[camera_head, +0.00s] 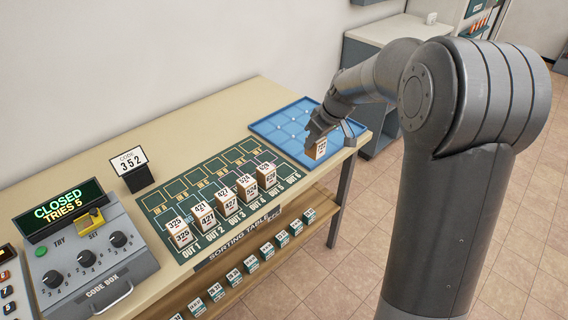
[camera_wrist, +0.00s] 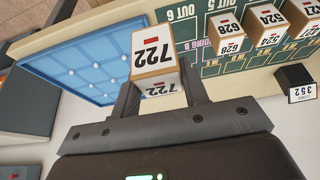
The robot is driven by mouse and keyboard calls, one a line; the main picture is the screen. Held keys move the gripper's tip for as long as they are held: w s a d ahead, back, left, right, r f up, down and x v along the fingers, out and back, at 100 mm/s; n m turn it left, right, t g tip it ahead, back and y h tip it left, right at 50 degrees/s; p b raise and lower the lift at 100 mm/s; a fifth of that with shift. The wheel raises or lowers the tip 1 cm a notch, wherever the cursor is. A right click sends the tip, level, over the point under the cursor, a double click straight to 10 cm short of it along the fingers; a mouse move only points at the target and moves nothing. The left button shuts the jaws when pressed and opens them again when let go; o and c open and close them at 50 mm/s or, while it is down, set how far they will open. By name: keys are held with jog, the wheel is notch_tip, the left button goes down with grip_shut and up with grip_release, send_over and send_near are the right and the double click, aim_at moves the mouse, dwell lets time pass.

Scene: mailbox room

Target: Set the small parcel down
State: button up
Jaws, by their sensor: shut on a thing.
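My gripper (camera_head: 328,130) is shut on a small parcel (camera_head: 317,149), a brown box with a white label. In the wrist view the parcel (camera_wrist: 154,52) reads 722 with a red mark, and sits between the two fingers (camera_wrist: 160,95). In the head view it is over or at the near right part of the blue tray (camera_head: 285,122). The blue tray also shows at left in the wrist view (camera_wrist: 45,68). I cannot tell whether the parcel touches the tray.
Several numbered parcels (camera_head: 225,198) stand in a row on the green sorting mat (camera_head: 163,200). A code sign reading 352 (camera_head: 131,164) and a code box (camera_head: 92,254) stand to the left. More small parcels line a lower shelf (camera_head: 230,280). The rest of the blue tray looks empty.

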jog(key=shift+w+a+f, duration=0.45)
jog(key=shift+a+f, duration=1.1)
jog(key=shift+f, duration=0.05)
jog(key=shift+w+a+f, duration=0.45)
jog(key=shift+a+f, duration=1.05)
jog(key=shift+f, duration=0.15)
jog(key=shift+w+a+f, duration=0.45)
jog(key=shift+a+f, duration=1.1)
jog(key=shift+f, duration=0.05)
jog(key=shift+f, duration=0.2)
jog(key=o, duration=1)
jog(key=shift+r, duration=0.1)
